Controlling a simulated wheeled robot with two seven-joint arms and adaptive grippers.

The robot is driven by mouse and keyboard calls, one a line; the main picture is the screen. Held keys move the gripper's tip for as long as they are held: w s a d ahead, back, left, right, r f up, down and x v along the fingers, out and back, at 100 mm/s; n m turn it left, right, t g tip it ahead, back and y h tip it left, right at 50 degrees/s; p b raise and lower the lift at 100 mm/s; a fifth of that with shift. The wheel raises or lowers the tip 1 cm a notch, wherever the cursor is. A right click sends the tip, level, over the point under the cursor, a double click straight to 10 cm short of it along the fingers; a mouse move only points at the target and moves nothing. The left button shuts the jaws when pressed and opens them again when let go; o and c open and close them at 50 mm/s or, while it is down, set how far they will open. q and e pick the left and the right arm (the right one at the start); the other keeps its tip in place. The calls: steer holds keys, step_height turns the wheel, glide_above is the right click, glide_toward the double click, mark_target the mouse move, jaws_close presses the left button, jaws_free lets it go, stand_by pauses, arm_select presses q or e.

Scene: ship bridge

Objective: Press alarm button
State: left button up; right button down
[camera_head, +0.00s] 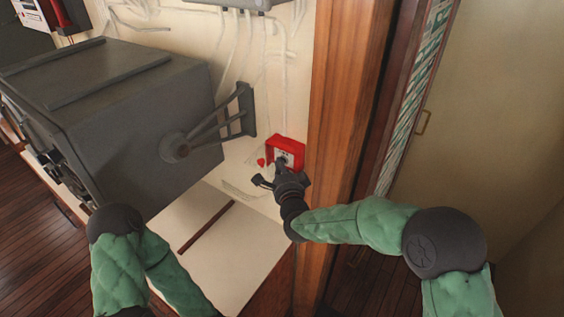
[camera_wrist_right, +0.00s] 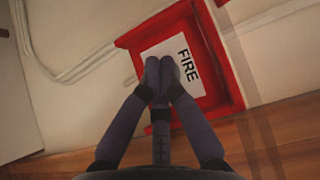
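The red fire alarm box (camera_head: 298,145) is fixed to the cream wall beside a wooden post. In the right wrist view, the red frame (camera_wrist_right: 217,55) surrounds a white plate marked FIRE (camera_wrist_right: 188,62). My right gripper (camera_head: 283,163) is at the lower front of the box. In the right wrist view its two fingertips (camera_wrist_right: 163,72) meet, with nothing visible between them, in front of the plate. They cover part of the plate, and no separate button shows. I cannot tell whether they touch it. My left arm is at the lower left; its gripper is out of view.
A large grey metal cabinet (camera_head: 130,110) with a wall bracket (camera_head: 240,110) stands left of the alarm. The wooden post (camera_head: 343,110) is close on the right. A small red round thing (camera_head: 261,162) shows left of the box. Pipes or cables run along the wall.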

steer(key=shift+s+a+b, duration=0.3)
steer(key=shift+s+a, duration=0.15)
steer(key=shift+s, duration=0.2)
steer(key=s+a, duration=0.1)
steer(key=s, duration=0.1)
steer(key=s+a, duration=0.2)
steer(key=shift+b, duration=0.4)
stand_by(0.9)
